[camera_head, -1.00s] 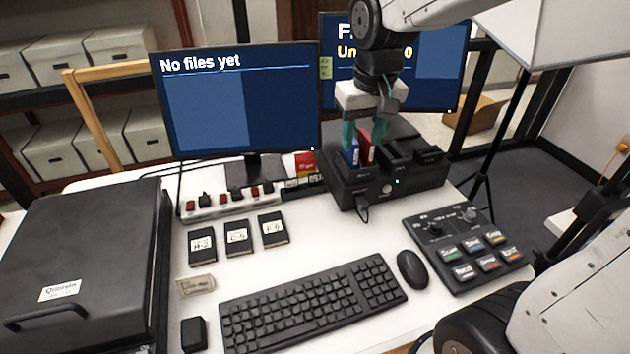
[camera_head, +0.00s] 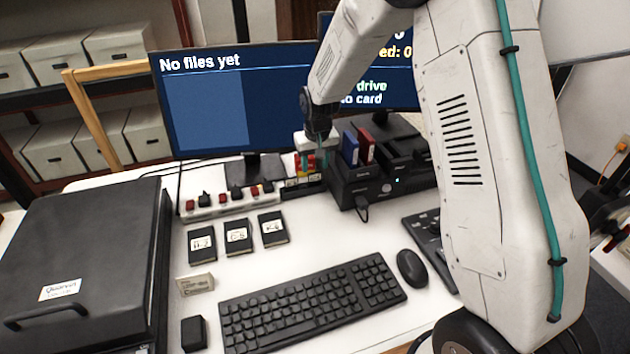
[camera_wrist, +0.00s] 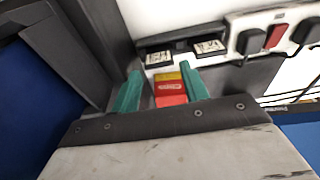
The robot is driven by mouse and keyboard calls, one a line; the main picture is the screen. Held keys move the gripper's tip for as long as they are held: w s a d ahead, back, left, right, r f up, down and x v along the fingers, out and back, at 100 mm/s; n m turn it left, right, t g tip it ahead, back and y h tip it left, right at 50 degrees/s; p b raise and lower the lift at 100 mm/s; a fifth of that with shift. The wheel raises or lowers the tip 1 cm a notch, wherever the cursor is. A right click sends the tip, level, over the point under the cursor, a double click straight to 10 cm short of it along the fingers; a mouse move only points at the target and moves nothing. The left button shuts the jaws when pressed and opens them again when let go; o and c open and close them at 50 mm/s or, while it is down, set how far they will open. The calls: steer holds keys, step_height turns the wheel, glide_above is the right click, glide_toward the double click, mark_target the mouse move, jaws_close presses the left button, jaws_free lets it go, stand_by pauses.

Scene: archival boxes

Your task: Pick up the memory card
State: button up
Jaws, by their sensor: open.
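A red card with a yellow band and pale lettering, which looks like the memory card (camera_wrist: 170,88), shows between my gripper's fingers in the wrist view. In the head view the card (camera_head: 306,161) is partly hidden by my gripper. My gripper (camera_head: 313,166) has teal fingers and points down behind the small black holder, left of the dock. In the wrist view my gripper (camera_wrist: 162,72) is open, with a finger on each side of the card. I cannot tell whether either finger touches it.
A black holder with white labels (camera_wrist: 179,53) is beside the card. A power strip (camera_head: 228,203) lies to the left, a monitor (camera_head: 235,105) stands behind. The black dock (camera_head: 372,178) with blue and red drives is close on the right. A keyboard (camera_head: 312,303) lies in front.

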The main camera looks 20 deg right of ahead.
mark_target(315, 173)
steer(key=f, duration=0.3)
steer(key=w+f, duration=0.1)
steer(key=f, duration=0.1)
steer(key=shift+d+f, duration=0.1)
steer(key=shift+f, duration=0.1)
steer(key=shift+c, duration=0.4)
steer(key=c, duration=0.5)
steer(key=shift+r, duration=0.1)
steer(key=shift+c, duration=0.2)
